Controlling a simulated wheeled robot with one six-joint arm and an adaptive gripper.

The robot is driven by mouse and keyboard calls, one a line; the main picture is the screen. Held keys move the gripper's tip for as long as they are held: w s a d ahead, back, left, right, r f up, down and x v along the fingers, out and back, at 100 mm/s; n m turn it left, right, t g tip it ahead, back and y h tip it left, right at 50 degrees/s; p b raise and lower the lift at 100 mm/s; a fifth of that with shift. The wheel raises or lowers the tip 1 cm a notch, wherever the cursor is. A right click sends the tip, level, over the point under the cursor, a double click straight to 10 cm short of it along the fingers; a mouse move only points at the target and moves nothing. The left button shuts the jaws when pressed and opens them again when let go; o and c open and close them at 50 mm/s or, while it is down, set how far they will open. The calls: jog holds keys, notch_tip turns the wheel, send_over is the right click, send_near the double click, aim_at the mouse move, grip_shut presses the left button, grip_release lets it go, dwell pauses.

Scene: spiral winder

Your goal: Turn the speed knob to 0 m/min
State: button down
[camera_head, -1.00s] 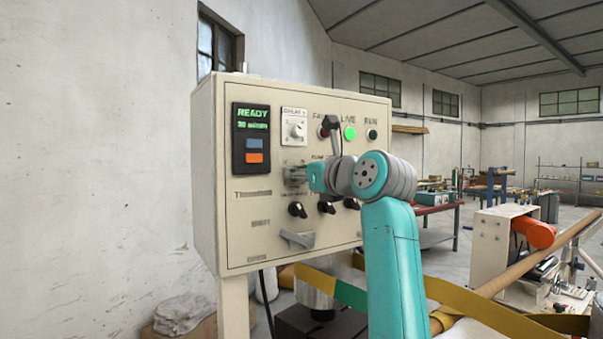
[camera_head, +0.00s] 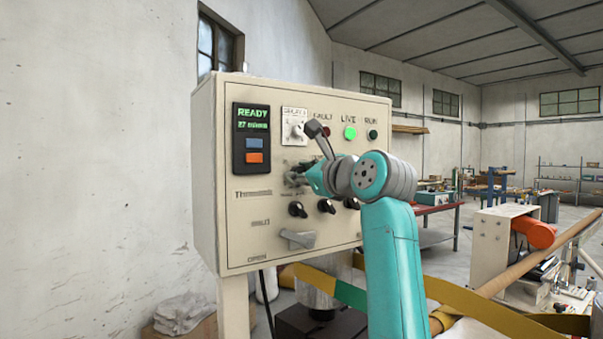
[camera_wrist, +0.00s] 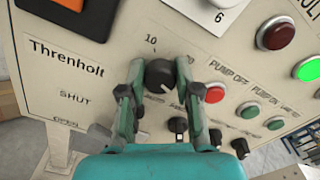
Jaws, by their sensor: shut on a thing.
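The speed knob (camera_wrist: 159,75) is round and black with a pale pointer line. It sits on the cream control panel (camera_head: 228,230), with "10" printed above it in the wrist view. My gripper (camera_wrist: 160,70) has one finger on each side of the knob and is shut on it. In the head view my gripper (camera_head: 300,177) is at the panel's middle and hides the knob. A black display (camera_head: 251,138) reads "READY" with a small green line below that looks like "27 m/min".
A white dial (camera_head: 294,126), a lit green LIVE lamp (camera_head: 350,133) and a red lamp (camera_head: 324,132) sit above my gripper. Several small black knobs (camera_head: 326,206) and a grey lever (camera_head: 298,239) are below. In the wrist view a red PUMP OFF button (camera_wrist: 214,93) is close to the right finger.

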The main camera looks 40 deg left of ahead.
jog(key=n, duration=1.2)
jog(key=shift+f+n, duration=0.15)
jog(key=shift+n, duration=0.25)
jog(key=n, duration=0.5)
jog(key=shift+f, duration=0.1)
jog(key=n, duration=0.6)
jog(key=shift+n, duration=0.4)
jog(key=n, duration=0.6)
jog(key=shift+w+f, duration=0.1)
jog(key=n, duration=0.6)
jog(key=shift+n, duration=0.3)
jog(key=n, duration=0.6)
jog(key=shift+w, duration=0.1)
jog(key=n, duration=0.5)
jog(key=shift+n, duration=0.5)
